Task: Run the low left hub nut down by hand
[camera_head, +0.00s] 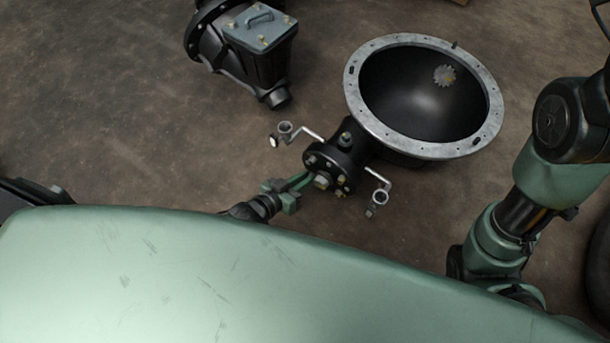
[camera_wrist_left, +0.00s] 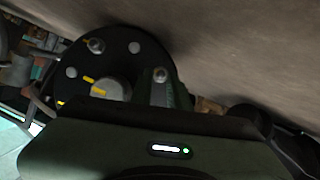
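The hub (camera_head: 343,157) is a dark round flange on the neck of the bell housing, with several nuts and a larger pale centre piece (camera_head: 321,181). My left gripper (camera_head: 302,181), with green fingers, is at the lower left edge of the flange. A small metal nut or stud end (camera_wrist_left: 160,74) shows at the finger in the left wrist view, beside the dark hub face (camera_wrist_left: 120,60). The fingers and my wrist hide part of the low left rim, so contact and grip are unclear. My right arm stands at the right; its gripper is not clearly visible.
The bell housing (camera_head: 489,110) has a wide grey rim. Bent brackets with rings stick out left (camera_head: 286,128) and right (camera_head: 379,196) of the hub. A black gearbox (camera_head: 255,65) with a grey cover stands at upper left. Brown floor (camera_head: 100,110) at left is clear.

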